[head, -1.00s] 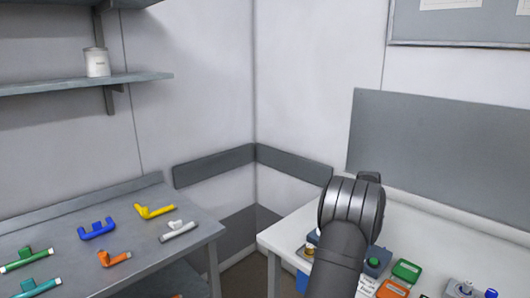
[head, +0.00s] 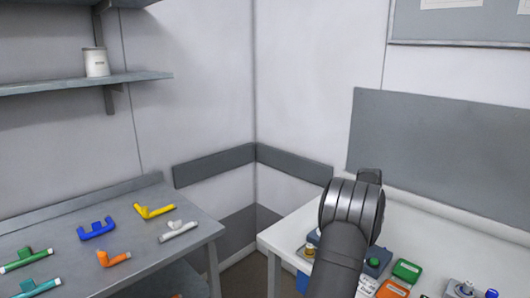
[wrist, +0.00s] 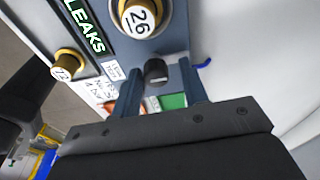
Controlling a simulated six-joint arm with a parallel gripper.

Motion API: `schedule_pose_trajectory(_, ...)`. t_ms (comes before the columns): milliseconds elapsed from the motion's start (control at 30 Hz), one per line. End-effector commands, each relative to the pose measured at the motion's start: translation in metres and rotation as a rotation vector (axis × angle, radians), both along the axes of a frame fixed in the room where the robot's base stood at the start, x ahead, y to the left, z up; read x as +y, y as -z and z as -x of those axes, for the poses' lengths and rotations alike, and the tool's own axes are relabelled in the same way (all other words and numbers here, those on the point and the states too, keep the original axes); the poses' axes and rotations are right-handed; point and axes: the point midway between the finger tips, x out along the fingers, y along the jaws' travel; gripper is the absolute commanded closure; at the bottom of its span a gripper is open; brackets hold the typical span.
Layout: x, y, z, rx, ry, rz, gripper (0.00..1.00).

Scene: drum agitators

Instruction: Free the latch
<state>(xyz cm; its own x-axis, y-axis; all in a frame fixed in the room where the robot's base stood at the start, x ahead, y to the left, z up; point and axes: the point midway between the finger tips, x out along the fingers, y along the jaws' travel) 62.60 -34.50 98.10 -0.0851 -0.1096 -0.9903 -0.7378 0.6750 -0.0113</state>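In the wrist view, my gripper (wrist: 160,67) shows two blue-grey fingers standing apart, with no object clearly held. A short black knob (wrist: 156,71) sits on the blue-grey panel (wrist: 176,38), and in the picture lies between the fingertips. I cannot tell whether the fingers touch it. I cannot tell which part is the latch. A round brass-rimmed piece marked 26 (wrist: 138,19) is above the knob. A second one, marked 12 (wrist: 65,66), is at left. In the head view, my arm hides the gripper and part of the bench devices.
A black-framed sign reading LEAKS (wrist: 85,25) lies beside the panel. In the head view, the white bench (head: 440,240) carries a green box (head: 406,271) and other small devices at right. The grey table (head: 150,255) at left holds several coloured handles. Floor separates the two.

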Motion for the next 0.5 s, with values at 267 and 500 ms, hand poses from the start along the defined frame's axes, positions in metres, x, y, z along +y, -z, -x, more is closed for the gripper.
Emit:
schedule_pose_trajectory(267, -0.001, -0.029, 0.000, 0.000, 0.000, 0.001, 0.60)
schedule_pose_trajectory(500, -0.001, -0.050, 0.001, 0.001, 0.000, 0.000, 0.60)
